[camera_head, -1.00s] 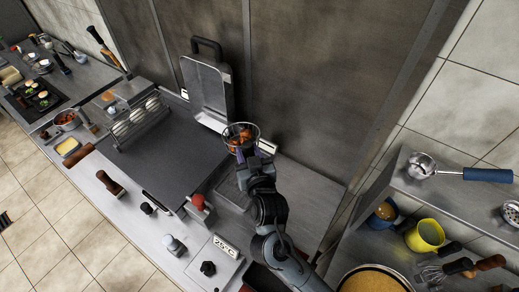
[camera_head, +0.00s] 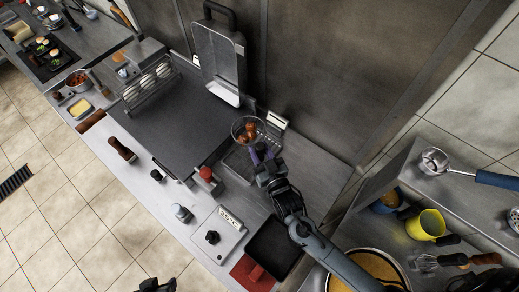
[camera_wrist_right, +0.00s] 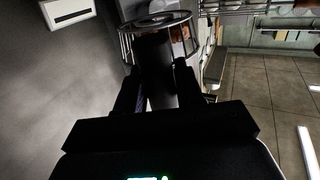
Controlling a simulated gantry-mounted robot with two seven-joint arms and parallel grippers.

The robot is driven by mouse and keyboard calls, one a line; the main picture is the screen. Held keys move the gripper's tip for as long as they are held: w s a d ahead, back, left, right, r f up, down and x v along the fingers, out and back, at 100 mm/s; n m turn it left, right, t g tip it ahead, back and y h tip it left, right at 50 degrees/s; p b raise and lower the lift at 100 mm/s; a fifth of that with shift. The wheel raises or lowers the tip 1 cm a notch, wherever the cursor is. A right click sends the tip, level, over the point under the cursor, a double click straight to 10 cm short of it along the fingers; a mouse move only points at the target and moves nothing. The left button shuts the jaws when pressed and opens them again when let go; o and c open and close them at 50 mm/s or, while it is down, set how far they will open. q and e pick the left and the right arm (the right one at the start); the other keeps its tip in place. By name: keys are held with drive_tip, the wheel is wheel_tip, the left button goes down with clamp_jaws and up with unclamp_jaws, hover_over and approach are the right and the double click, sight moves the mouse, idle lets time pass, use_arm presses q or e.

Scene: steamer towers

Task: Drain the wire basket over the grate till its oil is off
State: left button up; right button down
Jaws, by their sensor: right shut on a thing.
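The wire basket (camera_head: 247,130) is round and holds several orange-brown pieces of food. My right gripper (camera_head: 262,154) is shut on its handle and holds it upright above the counter. The basket also shows in the right wrist view (camera_wrist_right: 126,42), just past my fingers (camera_wrist_right: 158,85); its handle is mostly hidden between them. The grate (camera_head: 239,166) lies flat on the counter, below and nearer than the basket, partly covered by my gripper. Oil drops cannot be made out. A dark part, possibly my left gripper (camera_head: 157,285), peeks in at the bottom edge.
A steel plate with a black handle (camera_head: 220,65) stands open behind the dark griddle (camera_head: 172,125). A red-topped bottle (camera_head: 207,175) stands left of the grate. A dark rectangular well (camera_head: 273,248) lies in front. A shelf (camera_head: 440,195) with a yellow mug (camera_head: 427,225) is at right.

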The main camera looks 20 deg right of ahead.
drive_tip(key=shift+r, duration=0.2)
drive_tip(key=shift+p, duration=0.3)
drive_tip(key=shift+f+b, duration=0.75)
drive_tip(key=shift+f, duration=0.6)
drive_tip(key=shift+f+b, duration=0.4)
drive_tip(key=shift+f, duration=0.35)
drive_tip(key=shift+w+d, duration=0.1)
